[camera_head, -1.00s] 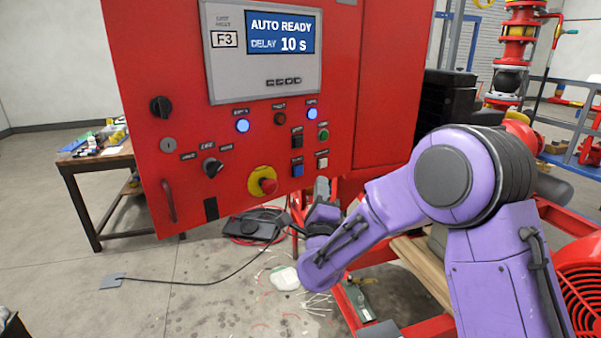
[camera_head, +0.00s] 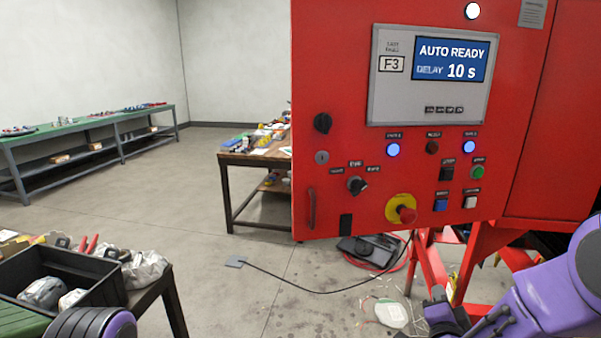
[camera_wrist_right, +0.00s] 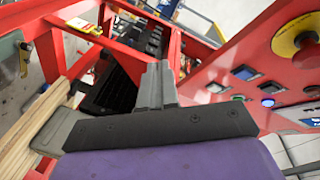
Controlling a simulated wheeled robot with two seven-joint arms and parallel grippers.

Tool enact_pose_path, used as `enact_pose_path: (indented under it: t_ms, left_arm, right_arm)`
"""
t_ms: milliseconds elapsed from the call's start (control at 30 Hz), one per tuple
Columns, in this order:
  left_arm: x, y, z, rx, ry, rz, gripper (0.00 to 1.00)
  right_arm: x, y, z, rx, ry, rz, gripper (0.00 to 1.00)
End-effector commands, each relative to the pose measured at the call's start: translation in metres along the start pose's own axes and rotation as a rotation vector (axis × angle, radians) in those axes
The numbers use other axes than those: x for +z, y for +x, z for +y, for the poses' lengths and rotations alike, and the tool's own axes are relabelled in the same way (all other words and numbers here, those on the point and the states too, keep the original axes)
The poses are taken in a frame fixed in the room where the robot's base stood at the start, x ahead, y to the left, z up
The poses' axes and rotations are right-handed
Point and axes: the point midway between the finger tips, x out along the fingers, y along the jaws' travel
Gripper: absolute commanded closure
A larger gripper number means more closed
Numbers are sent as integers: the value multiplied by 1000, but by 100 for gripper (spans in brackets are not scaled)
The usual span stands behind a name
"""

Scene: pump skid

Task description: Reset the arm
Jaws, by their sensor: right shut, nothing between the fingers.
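My right arm (camera_head: 555,295) is purple and comes in at the lower right of the head view. My right gripper (camera_head: 437,306) shows there below the red control panel, apart from it. In the right wrist view the gripper's grey fingers (camera_wrist_right: 157,86) are together and empty, with the panel to their right. The red control panel (camera_head: 345,90) has a screen (camera_head: 450,59) reading "AUTO READY, DELAY 10 s", a red emergency button on a yellow ring (camera_head: 403,208), knobs and lit blue buttons. My left gripper is out of view; a purple part shows at the bottom left.
A wooden table with items (camera_head: 262,158) stands left of the panel. A green-topped bench (camera_head: 90,125) is against the far wall. A black crate (camera_head: 105,285) stands at the lower left. A cable (camera_head: 300,290) crosses the floor. Red skid beams (camera_wrist_right: 90,50) lie near the right gripper.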

Motion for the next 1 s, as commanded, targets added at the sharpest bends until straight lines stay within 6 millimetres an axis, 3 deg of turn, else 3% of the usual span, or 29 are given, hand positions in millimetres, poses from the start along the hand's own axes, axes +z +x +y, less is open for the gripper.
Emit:
enact_pose_path:
  t_ms: [33, 167, 200, 300, 433, 500, 633, 1000]
  left_arm:
    - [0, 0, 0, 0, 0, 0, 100]
    - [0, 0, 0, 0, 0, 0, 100]
    - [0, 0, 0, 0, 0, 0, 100]
    - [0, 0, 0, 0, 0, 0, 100]
    - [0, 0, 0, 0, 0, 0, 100]
    - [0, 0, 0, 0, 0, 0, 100]
    - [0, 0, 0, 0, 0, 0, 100]
    - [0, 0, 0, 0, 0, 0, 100]
  right_arm:
    - [24, -16, 38, 86, -118, -84, 100]
    - [73, -73, 132, 289, -399, -319, 100]
    - [84, -95, 159, 345, -473, -396, 100]
    - [102, -158, 223, 482, -625, -583, 100]
    - [108, -238, 285, 638, -729, -766, 100]
    - [107, -271, 306, 695, -759, -826, 100]
    - [106, -302, 326, 748, -784, -884, 100]
    - [106, -306, 329, 756, -786, -891, 100]
